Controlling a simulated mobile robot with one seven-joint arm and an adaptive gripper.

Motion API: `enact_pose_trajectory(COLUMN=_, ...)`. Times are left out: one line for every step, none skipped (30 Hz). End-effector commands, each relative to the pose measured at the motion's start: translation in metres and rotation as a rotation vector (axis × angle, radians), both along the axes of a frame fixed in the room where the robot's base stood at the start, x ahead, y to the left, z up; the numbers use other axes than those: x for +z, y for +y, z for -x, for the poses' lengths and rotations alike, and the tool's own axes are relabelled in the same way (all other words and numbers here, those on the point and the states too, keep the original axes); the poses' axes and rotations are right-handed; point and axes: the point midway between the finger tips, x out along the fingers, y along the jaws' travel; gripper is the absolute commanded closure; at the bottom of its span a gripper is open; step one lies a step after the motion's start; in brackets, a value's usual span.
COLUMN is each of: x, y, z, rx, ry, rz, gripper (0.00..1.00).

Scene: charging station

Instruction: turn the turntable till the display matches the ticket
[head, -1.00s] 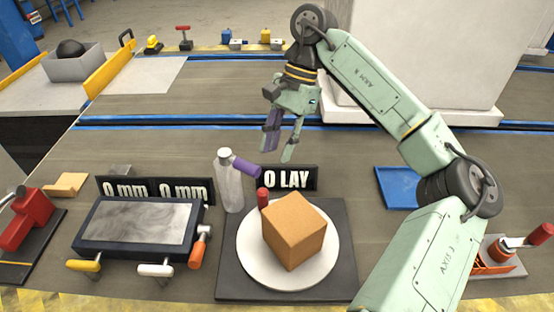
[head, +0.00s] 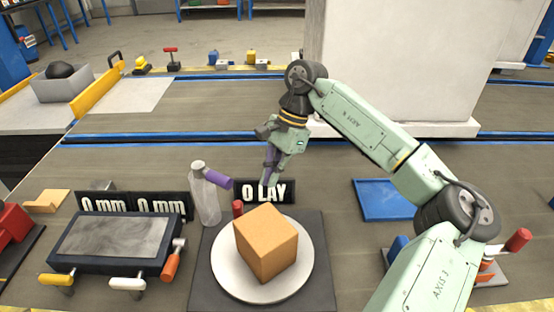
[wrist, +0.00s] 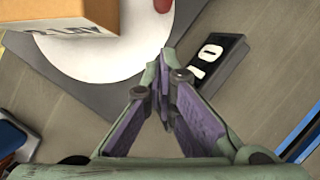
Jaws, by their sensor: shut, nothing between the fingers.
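The turntable (head: 228,276) is a white disc on a dark square base, at the lower middle of the head view; it also shows in the wrist view (wrist: 85,60). An orange-brown box (head: 266,243) stands on the disc. A red peg (head: 238,208) stands near the disc's back left edge. I cannot make out a ticket.
A clear bottle with a purple spout (head: 205,195) stands left of the display. A dark-framed panel (head: 112,240) with coloured handles and "0 mm" displays (head: 135,205) is at left. A blue tray (head: 385,200) lies at right. Belt between display and tray is clear.

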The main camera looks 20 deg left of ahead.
Motion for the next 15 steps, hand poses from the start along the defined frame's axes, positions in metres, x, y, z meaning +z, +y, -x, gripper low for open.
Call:
enact_pose_trajectory(x=-0.011, y=0.003, z=0.004, rx=0.001, ry=0.003, rz=-0.002, gripper=1.0)
enact_pose_trajectory(x=-0.016, y=0.004, z=0.006, rx=0.001, ry=0.003, rz=-0.001, gripper=1.0)
enact_pose_trajectory(x=-0.023, y=0.006, z=0.008, rx=0.001, ry=0.002, rz=-0.001, gripper=1.0)
enact_pose_trajectory(x=-0.022, y=0.009, z=0.012, rx=0.005, ry=0.0, rz=-0.001, gripper=1.0)
enact_pose_trajectory(x=-0.021, y=0.013, z=0.016, rx=0.005, ry=-0.001, rz=-0.001, gripper=1.0)
enact_pose_trajectory(x=-0.021, y=0.017, z=0.021, rx=0.005, ry=-0.001, rz=-0.001, gripper=1.0)
enact_pose_trajectory(x=-0.021, y=0.019, z=0.024, rx=0.004, ry=-0.001, rz=-0.001, gripper=1.0)
enact_pose_trajectory(x=-0.021, y=0.021, z=0.027, rx=0.003, ry=-0.001, rz=-0.001, gripper=1.0)
enact_pose_trajectory(x=-0.021, y=0.024, z=0.03, rx=0.003, ry=-0.001, rz=-0.001, gripper=1.0)
enact_pose_trajectory(x=-0.021, y=0.025, z=0.032, rx=0.003, ry=0.0, rz=0.0, gripper=1.0)
enact_pose_trajectory(x=-0.021, y=0.027, z=0.034, rx=0.002, ry=0.0, rz=-0.001, gripper=1.0)
enact_pose_trajectory(x=-0.021, y=0.028, z=0.036, rx=0.001, ry=0.0, rz=0.0, gripper=1.0)
enact_pose_trajectory(x=-0.021, y=0.029, z=0.037, rx=0.001, ry=0.0, rz=0.0, gripper=1.0)
enact_pose_trajectory(x=-0.021, y=0.029, z=0.038, rx=0.001, ry=0.0, rz=0.0, gripper=1.0)
enact_pose_trajectory(x=-0.021, y=0.03, z=0.038, rx=0.001, ry=0.0, rz=0.0, gripper=1.0)
